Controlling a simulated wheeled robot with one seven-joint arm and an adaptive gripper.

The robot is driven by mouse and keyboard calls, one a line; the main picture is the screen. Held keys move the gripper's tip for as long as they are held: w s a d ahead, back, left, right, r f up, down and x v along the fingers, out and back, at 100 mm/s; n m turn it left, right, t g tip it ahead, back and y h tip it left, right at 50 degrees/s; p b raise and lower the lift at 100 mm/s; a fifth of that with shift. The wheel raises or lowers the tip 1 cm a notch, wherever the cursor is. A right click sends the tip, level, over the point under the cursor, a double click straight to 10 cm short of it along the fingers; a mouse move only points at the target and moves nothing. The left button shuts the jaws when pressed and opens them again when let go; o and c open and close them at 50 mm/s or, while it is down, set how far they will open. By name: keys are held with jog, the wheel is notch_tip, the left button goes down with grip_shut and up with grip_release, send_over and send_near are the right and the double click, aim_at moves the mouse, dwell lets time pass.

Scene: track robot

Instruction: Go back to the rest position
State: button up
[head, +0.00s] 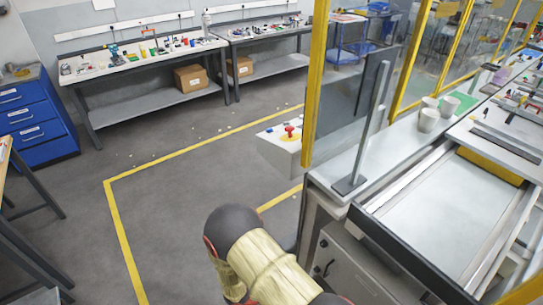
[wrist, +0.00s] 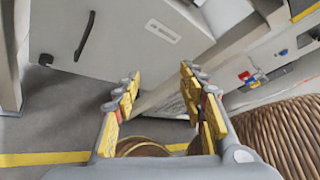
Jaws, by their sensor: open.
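My gripper (wrist: 160,95) shows in the wrist view with its two yellow and grey fingers spread apart. Nothing is between the fingers. Beyond them are the grey floor and a light grey cabinet with a dark handle (wrist: 85,36). In the head view, part of my arm shows at the bottom centre, in front of the machine's cabinet; my gripper is not visible there.
A machine cabinet (head: 350,262) and conveyor (head: 430,225) stand at the right, beside a yellow post (head: 316,85). A control box with a red button (head: 290,131) juts out near the post. Workbenches (head: 150,62) line the back wall. A blue drawer unit (head: 35,115) stands left. Open floor (head: 190,190) lies between.

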jog(key=s+a+r+m+g+y, duration=0.1)
jog(key=s+r+m+y, duration=0.1)
jog(key=r+m+y, duration=0.4)
jog(key=s+a+r+m+g+y, duration=0.1)
jog(key=s+r+m, duration=0.1)
jog(key=r+m, duration=0.65)
jog(key=s+r+m+g+y, duration=0.1)
jog(key=s+r+m+y, duration=0.25)
jog(key=r+m, duration=0.4)
jog(key=s+d+r+m+t+y, duration=0.1)
jog(key=d+r+m+t, duration=0.2)
jog(key=r, duration=0.7)
jog(key=s+d+r+m+t+y, duration=0.2)
jog(key=d+r+m+t, duration=0.1)
jog(key=r, duration=0.8)
jog(key=shift+d+t, duration=0.45)
jog(key=shift+t, duration=0.15)
jog(key=shift+a+y, duration=0.1)
jog(key=shift+y, duration=0.15)
